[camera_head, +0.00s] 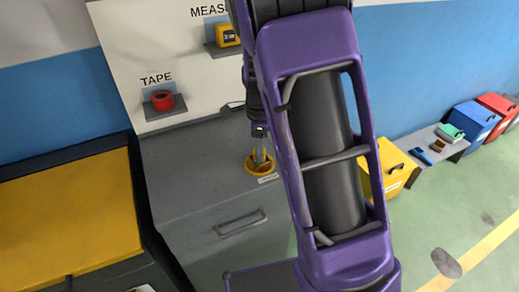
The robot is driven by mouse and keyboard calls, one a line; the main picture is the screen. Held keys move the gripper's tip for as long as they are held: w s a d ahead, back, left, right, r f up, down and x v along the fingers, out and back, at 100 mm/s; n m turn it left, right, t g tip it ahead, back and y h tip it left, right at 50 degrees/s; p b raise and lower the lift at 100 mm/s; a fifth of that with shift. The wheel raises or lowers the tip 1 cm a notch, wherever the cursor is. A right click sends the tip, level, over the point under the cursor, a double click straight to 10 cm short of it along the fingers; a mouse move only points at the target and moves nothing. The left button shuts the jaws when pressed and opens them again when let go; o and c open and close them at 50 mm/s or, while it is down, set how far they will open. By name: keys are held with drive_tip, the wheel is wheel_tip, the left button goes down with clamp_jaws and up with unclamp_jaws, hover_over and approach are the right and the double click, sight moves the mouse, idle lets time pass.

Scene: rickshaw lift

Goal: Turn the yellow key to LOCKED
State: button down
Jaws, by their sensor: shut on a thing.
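The yellow key (251,170) sits in a round yellow fitting on top of the grey cabinet (185,170). My gripper (262,160) reaches down over it and is shut on the key's upper part. The fingers hide much of the key, so I cannot tell its exact angle. A small white label (268,178) lies just in front of the fitting; its print is too small to read surely. My purple arm covers the area to the right of the key.
A red tape roll (162,100) and a yellow tape measure (227,35) rest on small wall shelves behind. A yellow-topped bench (70,210) stands left. A yellow box (393,168) and a low bench (440,145) stand right, with open green floor in front.

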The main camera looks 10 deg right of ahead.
drive_tip(key=c, duration=0.5)
unclamp_jaws()
